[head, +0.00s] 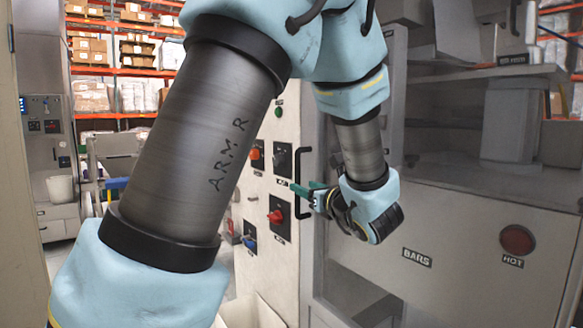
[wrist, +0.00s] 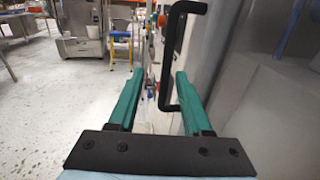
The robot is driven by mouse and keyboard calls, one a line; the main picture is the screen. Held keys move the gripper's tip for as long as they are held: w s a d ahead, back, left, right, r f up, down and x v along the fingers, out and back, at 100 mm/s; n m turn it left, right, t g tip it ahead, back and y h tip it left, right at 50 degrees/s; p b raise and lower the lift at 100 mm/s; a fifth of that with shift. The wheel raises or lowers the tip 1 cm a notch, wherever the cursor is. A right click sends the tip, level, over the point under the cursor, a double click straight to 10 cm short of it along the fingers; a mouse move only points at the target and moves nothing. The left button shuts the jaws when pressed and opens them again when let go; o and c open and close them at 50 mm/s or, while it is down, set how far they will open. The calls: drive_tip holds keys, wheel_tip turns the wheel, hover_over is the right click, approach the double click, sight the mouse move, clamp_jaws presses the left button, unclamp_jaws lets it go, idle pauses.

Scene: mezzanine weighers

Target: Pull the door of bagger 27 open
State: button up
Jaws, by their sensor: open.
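A black bar handle (head: 296,165) stands upright at the left edge of a grey door (head: 313,130) in the head view. The number 27 is not readable in either view. My gripper (head: 297,187) is open, its green fingers pointing left at the handle. In the wrist view the handle (wrist: 169,60) rises at the tip of the right finger, and its long bar shows left of that finger, in the gap of my gripper (wrist: 158,76). The fingers are not closed on it. I cannot tell whether the right finger touches it.
Left of the handle is a pale control panel (head: 262,195) with red, orange and blue switches. Right of it is a machine front labelled BARS and HOT (head: 470,255). Shelving (head: 120,70) stands behind. The wrist view shows open floor (wrist: 60,110) at left.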

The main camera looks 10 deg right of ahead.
sight(296, 178)
drive_tip(key=d+p+x, duration=0.1)
drive_tip(key=p+x, duration=0.1)
drive_tip(key=x, duration=0.8)
drive_tip(key=shift+w+r+h+p, duration=0.3)
drive_tip(key=shift+w+p, duration=0.05)
drive_tip(key=shift+d, duration=0.1)
clamp_jaws()
idle(0.9)
